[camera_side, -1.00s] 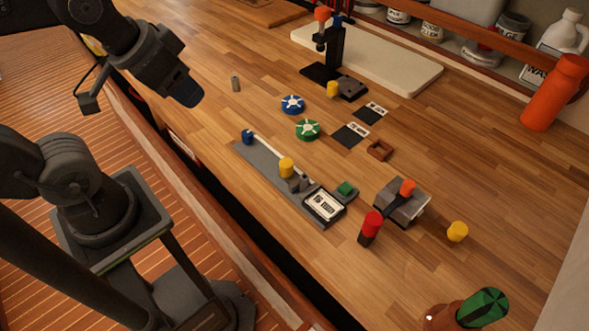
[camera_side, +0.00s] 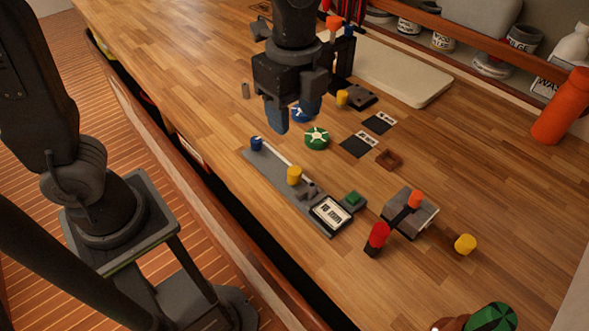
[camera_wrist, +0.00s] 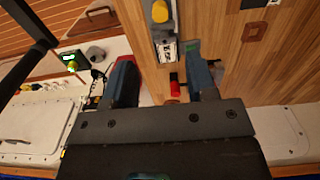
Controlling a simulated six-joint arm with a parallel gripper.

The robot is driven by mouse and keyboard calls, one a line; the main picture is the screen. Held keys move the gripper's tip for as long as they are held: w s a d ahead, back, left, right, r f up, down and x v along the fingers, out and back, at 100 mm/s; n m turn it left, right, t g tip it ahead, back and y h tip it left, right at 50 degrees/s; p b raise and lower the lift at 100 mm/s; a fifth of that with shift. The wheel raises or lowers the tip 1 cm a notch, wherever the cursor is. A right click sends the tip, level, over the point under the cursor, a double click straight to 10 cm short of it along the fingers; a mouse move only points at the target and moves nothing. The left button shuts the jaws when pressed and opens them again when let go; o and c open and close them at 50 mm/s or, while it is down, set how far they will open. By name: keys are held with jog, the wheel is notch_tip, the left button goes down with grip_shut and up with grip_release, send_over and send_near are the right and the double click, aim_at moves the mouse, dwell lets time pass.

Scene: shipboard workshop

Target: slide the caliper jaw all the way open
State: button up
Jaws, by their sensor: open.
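The caliper (camera_side: 272,175) is a grey fixture with a pale rail, lying on the wooden bench in the side view. A yellow knob (camera_side: 294,175) stands on its sliding jaw, about midway along the rail. A blue knob (camera_side: 256,143) is at the far end and a display (camera_side: 331,213) at the near end. My gripper (camera_side: 290,118) is open and empty, above the bench beyond the blue knob, apart from the caliper. In the wrist view the fingers (camera_wrist: 163,85) are spread, with the yellow knob (camera_wrist: 160,11) and display (camera_wrist: 166,51) ahead of them.
A green-and-white disc (camera_side: 316,138) lies right of the caliper, with a blue one (camera_side: 299,113) partly behind my fingers. A grey block with an orange knob (camera_side: 415,199), a red-topped post (camera_side: 378,236) and a yellow knob piece (camera_side: 465,243) stand right of the display.

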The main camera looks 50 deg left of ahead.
aim_at(294, 171)
notch_tip(294, 171, down, 14)
jog(key=shift+r, duration=0.1)
dwell(0.4)
jog(key=c, duration=0.9)
jog(key=shift+a, duration=2.2)
jog(key=o, duration=0.9)
notch_tip(294, 171, up, 14)
